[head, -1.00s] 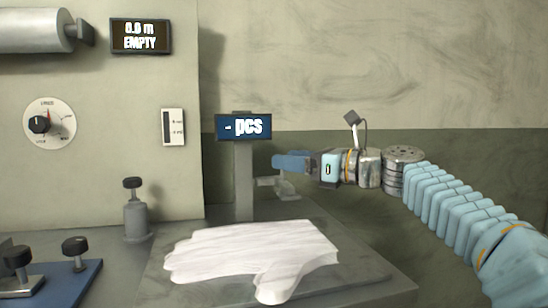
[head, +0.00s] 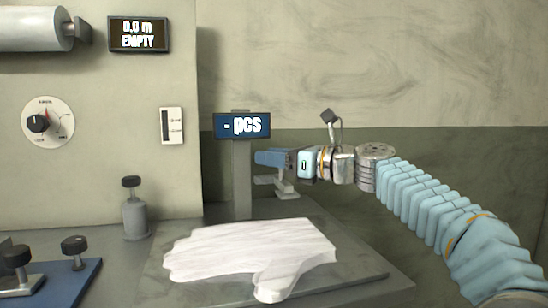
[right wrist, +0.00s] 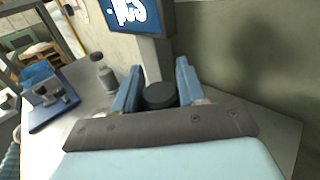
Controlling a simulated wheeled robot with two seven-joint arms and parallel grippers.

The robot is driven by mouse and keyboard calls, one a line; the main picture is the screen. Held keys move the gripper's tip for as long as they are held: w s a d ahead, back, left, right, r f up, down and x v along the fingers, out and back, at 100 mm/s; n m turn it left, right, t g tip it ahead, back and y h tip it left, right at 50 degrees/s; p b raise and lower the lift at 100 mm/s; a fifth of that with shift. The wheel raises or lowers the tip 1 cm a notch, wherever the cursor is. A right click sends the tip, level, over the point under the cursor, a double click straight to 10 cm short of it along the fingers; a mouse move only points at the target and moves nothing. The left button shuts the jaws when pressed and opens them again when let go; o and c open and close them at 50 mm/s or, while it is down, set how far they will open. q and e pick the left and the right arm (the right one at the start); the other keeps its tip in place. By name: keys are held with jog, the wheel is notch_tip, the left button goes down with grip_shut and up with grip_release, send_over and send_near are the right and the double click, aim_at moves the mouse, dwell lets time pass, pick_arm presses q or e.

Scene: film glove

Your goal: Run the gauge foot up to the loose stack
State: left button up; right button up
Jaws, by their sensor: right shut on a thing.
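The loose stack (head: 250,250) is a white, glove-shaped pile of thin sheets lying flat on a grey plate. Behind it stands the gauge, a grey post (head: 242,190) with a display (head: 242,125) reading "- pcs". The gauge foot (head: 275,187) is a small grey bracket beside the post, just under my right gripper and apart from the stack. My right gripper (head: 272,159) reaches in from the right. Its blue fingers are shut on a dark round knob (right wrist: 160,95), seen between them in the right wrist view. My left gripper is not in view.
A grey cabinet with a roll (head: 35,30), a dial (head: 47,123) and an "EMPTY" display (head: 138,34) stands at the left. A knobbed grey post (head: 135,212) and a blue plate with black knobs (head: 88,278) are left of the stack. Space above the stack is clear.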

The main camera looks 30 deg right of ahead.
aim_at(274, 176)
jog(key=shift+f+b, duration=1.6)
jog(key=shift+f, duration=0.65)
grip_shut()
jog(key=shift+r, duration=0.15)
jog(key=o, duration=1.1)
grip_release()
jog(key=v, duration=1.3)
jog(key=shift+s+d, duration=0.25)
jog(key=shift+s, duration=0.05)
